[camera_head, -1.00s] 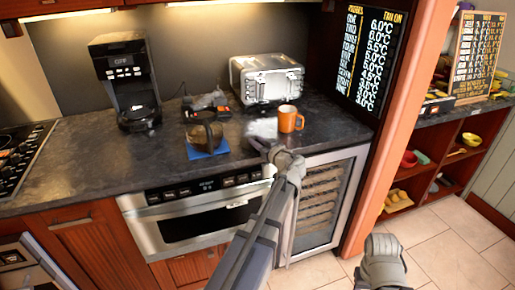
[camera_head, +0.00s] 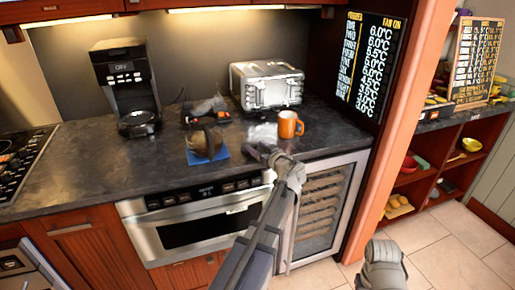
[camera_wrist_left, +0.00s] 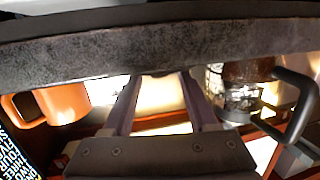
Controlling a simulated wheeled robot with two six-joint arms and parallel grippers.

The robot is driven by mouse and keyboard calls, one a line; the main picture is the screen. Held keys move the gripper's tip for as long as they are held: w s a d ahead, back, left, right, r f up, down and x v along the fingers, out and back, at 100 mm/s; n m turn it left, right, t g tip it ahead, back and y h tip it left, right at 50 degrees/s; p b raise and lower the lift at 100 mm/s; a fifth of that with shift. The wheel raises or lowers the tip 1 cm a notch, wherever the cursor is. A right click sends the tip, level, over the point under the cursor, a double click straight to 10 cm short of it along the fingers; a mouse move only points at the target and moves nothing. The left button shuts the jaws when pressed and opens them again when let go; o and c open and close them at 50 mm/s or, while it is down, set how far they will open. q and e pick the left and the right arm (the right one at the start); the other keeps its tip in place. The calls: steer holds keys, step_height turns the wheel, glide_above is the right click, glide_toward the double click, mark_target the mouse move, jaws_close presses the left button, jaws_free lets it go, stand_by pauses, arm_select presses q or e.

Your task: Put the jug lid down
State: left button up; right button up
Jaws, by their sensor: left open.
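My left gripper (camera_head: 256,152) is over the front edge of the counter, right of the jug. In the left wrist view its two fingers (camera_wrist_left: 160,78) are apart with nothing clear between them. The jug (camera_head: 207,144) has a dark handle and stands on a blue mat (camera_head: 220,152). In the left wrist view the jug (camera_wrist_left: 238,90) is on the right, with its black handle. I cannot make out the jug lid as a separate thing; a pale patch on the counter left of the orange mug is unclear. My right gripper's jaws are not seen.
An orange mug (camera_head: 289,124) stands right of the gripper and shows in the left wrist view (camera_wrist_left: 64,102). A toaster (camera_head: 266,86), a coffee maker (camera_head: 126,85) and a dark small device (camera_head: 205,108) stand behind. The counter (camera_head: 95,160) is clear at left.

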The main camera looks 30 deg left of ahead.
arm_select(q)
steer(key=p+v, duration=0.1)
steer(key=v, duration=1.1)
steer(key=s+d+f+m+g+h, duration=0.4)
steer(key=s+d+f+m+h, duration=0.3)
steer(key=s+d+f, duration=0.45)
steer(key=s+d+f+m+g+h, duration=0.2)
steer(key=s+d+f+m+h, duration=0.1)
steer(key=d, duration=0.4)
steer(key=s+d+f+m+g+h, duration=0.2)
steer(key=s+d+f+m+h, duration=0.1)
steer(key=s+d+m, duration=0.3)
steer(key=shift+s+d+f, duration=0.55)
steer(key=shift+d, duration=0.4)
